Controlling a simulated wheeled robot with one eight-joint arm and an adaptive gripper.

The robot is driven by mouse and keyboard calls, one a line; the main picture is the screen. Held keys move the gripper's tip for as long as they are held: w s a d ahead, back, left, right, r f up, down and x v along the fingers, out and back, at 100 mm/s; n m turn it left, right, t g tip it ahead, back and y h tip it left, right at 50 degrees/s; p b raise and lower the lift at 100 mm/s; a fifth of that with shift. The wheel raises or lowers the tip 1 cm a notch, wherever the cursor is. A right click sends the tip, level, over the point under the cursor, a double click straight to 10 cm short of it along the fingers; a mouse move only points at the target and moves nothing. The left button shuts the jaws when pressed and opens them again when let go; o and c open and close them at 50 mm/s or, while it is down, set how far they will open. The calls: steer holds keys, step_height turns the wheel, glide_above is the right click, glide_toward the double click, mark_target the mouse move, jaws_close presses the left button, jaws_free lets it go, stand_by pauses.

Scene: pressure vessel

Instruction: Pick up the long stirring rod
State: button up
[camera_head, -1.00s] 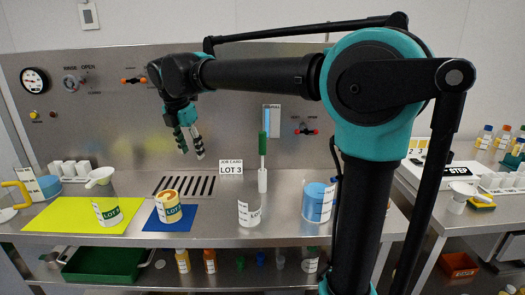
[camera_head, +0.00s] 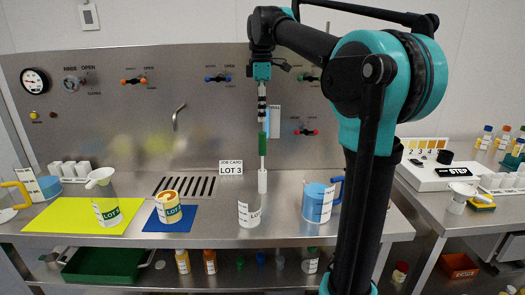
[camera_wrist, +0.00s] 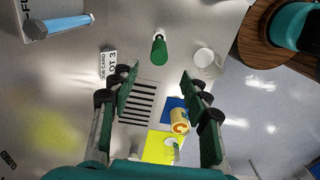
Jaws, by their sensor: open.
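The long stirring rod (camera_head: 263,145) stands upright in a white holder (camera_head: 262,182) on the steel bench, with its green handle on top. My gripper (camera_head: 262,112) points down just above the handle in the head view. In the wrist view the green handle (camera_wrist: 159,50) shows end-on, beyond the fingertips and roughly midway between them sideways. My gripper (camera_wrist: 158,78) is open there, with nothing between its fingers. The head view sees the fingers edge-on, so their distance from the handle is hard to judge.
A white LOT cup (camera_head: 249,212) and a blue-and-white jug (camera_head: 318,203) stand near the rod. A JOB CARD sign (camera_head: 231,168) and a drain grate (camera_head: 185,187) lie to its left. A blue cylinder (camera_head: 267,122) on the back panel is close behind the handle.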

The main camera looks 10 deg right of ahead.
mark_target(263, 147)
step_height(263, 147, down, 13)
steer(key=shift+w+d+f, duration=0.1)
steer(key=shift+d, duration=0.05)
stand_by(0.4)
steer(key=shift+c, duration=0.2)
jaws_close()
